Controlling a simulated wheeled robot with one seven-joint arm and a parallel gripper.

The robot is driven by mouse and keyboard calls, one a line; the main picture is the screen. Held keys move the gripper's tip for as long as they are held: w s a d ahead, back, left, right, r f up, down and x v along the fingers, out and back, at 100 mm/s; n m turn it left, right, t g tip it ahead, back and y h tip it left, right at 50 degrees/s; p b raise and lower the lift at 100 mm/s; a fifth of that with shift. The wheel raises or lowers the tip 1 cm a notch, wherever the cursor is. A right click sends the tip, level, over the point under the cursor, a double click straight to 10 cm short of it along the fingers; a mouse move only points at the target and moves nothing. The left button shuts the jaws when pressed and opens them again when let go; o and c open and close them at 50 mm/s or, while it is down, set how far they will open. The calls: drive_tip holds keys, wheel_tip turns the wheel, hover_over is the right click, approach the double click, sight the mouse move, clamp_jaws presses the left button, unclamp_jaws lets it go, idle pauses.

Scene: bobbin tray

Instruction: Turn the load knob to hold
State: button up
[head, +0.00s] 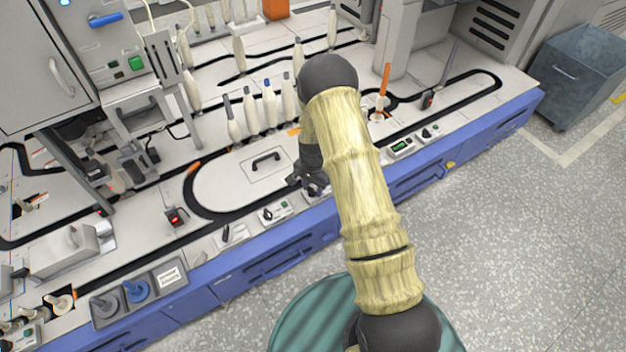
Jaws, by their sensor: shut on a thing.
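My gripper (312,186) is at the front edge of the white machine table, pointing down at a small control panel (320,193) on the front strip. Its jaws are shut on a small dark part there, which I take to be the load knob. The arm and jaws hide most of this knob, so I cannot read its setting or its marks. The yellow-sleeved arm comes in from the lower right and covers the area right of the gripper.
Other small panels line the front strip: one with a dark knob (275,212), one with a green display (401,146). White bobbins (252,112) stand behind the gripper. A grey bin (575,85) stands far right.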

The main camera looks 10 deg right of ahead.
sight(312, 190)
drive_tip(key=m+p, duration=0.4)
drive_tip(key=m, duration=0.1)
idle(0.6)
drive_tip(key=o, duration=1)
drive_tip(key=shift+a+r, duration=0.1)
wheel_tip(312, 190, up, 17)
drive_tip(key=p, duration=0.5)
drive_tip(key=shift+r, duration=0.1)
